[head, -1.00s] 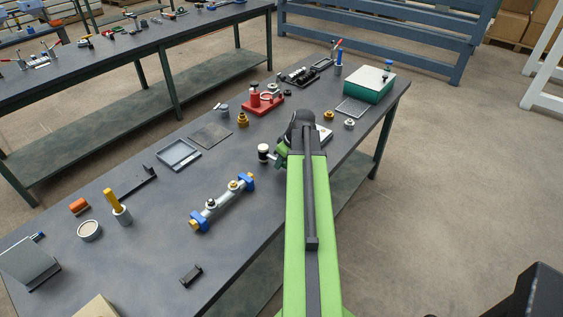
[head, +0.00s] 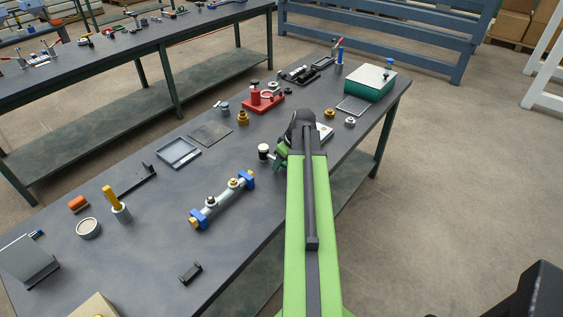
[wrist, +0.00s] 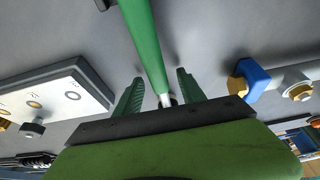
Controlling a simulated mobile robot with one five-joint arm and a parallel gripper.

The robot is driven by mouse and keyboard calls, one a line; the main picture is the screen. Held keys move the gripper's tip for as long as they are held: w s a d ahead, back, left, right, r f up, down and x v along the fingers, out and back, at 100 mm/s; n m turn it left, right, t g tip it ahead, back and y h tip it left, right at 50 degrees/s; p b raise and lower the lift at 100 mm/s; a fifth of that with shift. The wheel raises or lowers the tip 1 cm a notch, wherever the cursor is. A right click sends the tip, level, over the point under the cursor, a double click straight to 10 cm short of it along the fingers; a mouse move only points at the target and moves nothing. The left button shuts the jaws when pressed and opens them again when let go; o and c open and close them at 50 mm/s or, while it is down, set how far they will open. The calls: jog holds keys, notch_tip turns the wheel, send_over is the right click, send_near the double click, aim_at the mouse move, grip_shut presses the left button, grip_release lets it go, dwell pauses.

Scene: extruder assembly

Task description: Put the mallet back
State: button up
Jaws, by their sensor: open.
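The mallet shows in the head view as a dark head with a white face (head: 263,151) just left of my gripper (head: 280,158). In the wrist view its green handle (wrist: 146,40) runs from the top edge down between my fingers and ends in a short pale section. My gripper (wrist: 160,77) is open, with one green finger on each side of the handle and gaps showing between. The mallet head is hidden in the wrist view behind my gripper body. I cannot tell whether the handle rests on the table.
A fixture with blue end clamps (head: 222,200) lies close to the front left of my gripper. A white-topped box (head: 325,132) is close on its right. A red fixture (head: 263,102) and a green box (head: 357,85) stand farther back. Bare table (head: 150,225) lies to the left.

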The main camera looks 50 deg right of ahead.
jog(key=p+v, duration=1.6)
jog(key=v, duration=0.1)
jog(key=shift+r, duration=0.2)
jog(key=shift+a, duration=0.1)
